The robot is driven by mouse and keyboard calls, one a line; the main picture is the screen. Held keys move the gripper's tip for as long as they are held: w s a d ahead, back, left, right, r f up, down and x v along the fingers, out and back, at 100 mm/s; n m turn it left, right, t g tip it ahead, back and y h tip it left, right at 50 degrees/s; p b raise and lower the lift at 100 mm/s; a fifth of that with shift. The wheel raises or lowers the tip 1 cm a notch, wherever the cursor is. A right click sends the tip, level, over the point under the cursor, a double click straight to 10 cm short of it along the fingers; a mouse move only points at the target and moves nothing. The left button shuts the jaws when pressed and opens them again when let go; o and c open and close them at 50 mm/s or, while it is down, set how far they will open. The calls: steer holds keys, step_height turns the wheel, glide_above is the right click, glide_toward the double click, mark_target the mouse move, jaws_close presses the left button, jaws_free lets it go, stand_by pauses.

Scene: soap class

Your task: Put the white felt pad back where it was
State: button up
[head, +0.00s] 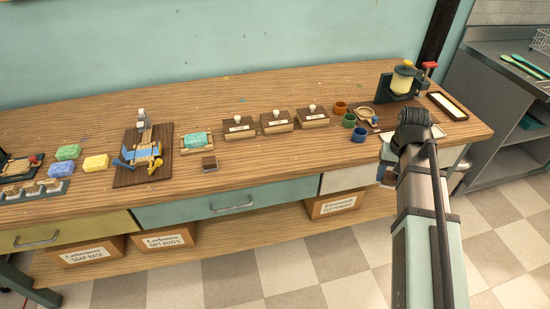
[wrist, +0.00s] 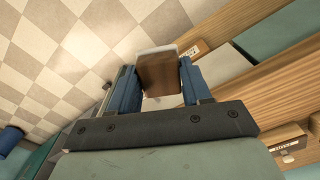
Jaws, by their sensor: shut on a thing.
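My gripper (wrist: 160,82) is shut on a brown piece with a white edge (wrist: 158,72), held between its two blue fingers. This may be the white felt pad with a brown face, but I cannot tell for sure. In the head view my gripper (head: 388,173) is at the counter's front edge on the right, mostly hidden by my arm. A flat white surface (head: 438,131) shows beside my wrist on the counter, partly hidden.
Small cups (head: 349,120), a dark press with a yellow vessel (head: 402,79) and a white-filled frame (head: 447,106) stand around my arm. The counter's front middle is clear.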

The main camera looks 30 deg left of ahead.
steer(key=s+a+r+n, duration=0.1)
steer(key=s+a+n, duration=0.3)
steer(key=a, duration=0.9)
steer(key=s+a+r+n, duration=0.1)
steer(key=s+a, duration=0.5)
steer(key=a, duration=0.8)
step_height(320, 180, up, 5)
steer(key=n, duration=0.3)
glide_above(186, 171)
steer(key=shift+d+f+m, duration=0.1)
steer(key=shift+f+m, duration=0.55)
steer(key=shift+f, duration=1.95)
steer(key=shift+f+m, duration=0.65)
steer(key=shift+f, duration=1.9)
steer(key=shift+f, duration=0.1)
steer(key=o, duration=0.9)
steer(key=shift+o, duration=0.2)
